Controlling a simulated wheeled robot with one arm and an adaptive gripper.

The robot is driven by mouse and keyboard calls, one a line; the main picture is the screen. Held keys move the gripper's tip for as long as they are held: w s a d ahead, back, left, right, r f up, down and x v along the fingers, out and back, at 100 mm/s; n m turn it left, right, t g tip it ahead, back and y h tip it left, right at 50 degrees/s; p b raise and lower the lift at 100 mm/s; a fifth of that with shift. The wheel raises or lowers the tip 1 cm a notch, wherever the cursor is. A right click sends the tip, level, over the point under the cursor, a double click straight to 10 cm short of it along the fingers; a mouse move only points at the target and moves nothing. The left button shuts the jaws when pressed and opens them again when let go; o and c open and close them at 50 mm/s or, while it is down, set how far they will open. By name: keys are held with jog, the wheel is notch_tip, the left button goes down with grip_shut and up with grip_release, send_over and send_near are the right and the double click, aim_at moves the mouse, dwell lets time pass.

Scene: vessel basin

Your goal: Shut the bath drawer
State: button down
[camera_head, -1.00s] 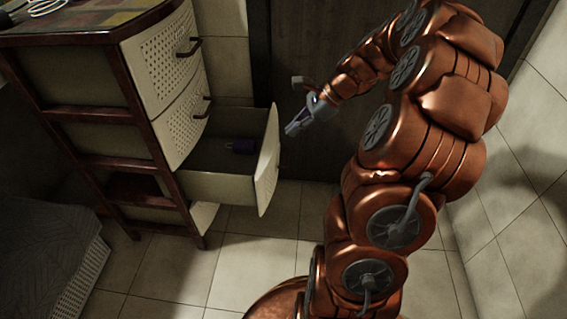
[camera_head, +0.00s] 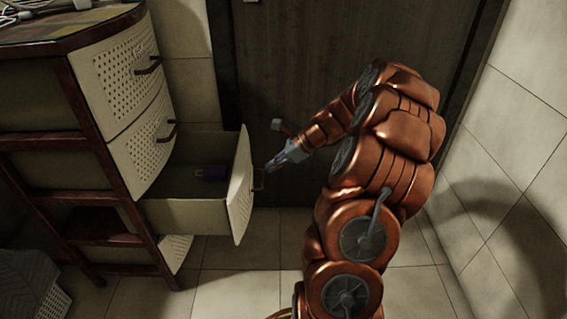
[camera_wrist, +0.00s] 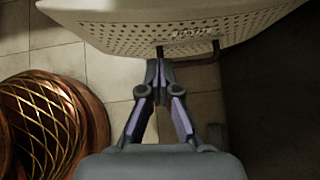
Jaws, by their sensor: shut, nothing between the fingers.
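The bath drawer (camera_head: 240,188) is pulled out of the cabinet, its pale front panel facing right, with a dark handle (camera_head: 260,178) on it. In the wrist view the perforated drawer front (camera_wrist: 130,38) fills the top, with its handle (camera_wrist: 205,58) right of centre. My gripper (camera_head: 270,167) is shut and empty, just right of the drawer front near the handle. In the wrist view my gripper's fingertips (camera_wrist: 159,62) meet just below the panel; I cannot tell whether they touch it.
The cabinet (camera_head: 75,95) has two closed drawers above the open one. A dark door (camera_head: 300,60) stands behind my arm, and a tiled wall (camera_head: 520,120) is at the right. A grey-covered basket (camera_head: 30,285) sits at the lower left. The tiled floor (camera_head: 235,290) below the drawer is clear.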

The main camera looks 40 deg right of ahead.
aim_at(248, 173)
jog(key=shift+w+a+f+b, duration=0.3)
jog(key=shift+w+a+b, duration=0.25)
jog(key=shift+w+a, duration=0.4)
jog(key=shift+w+a+f+b, duration=0.25)
jog(key=shift+w+a+b, duration=0.25)
jog(key=shift+w+a, duration=0.4)
jog(key=shift+r+p, duration=0.1)
jog(key=shift+p, duration=0.2)
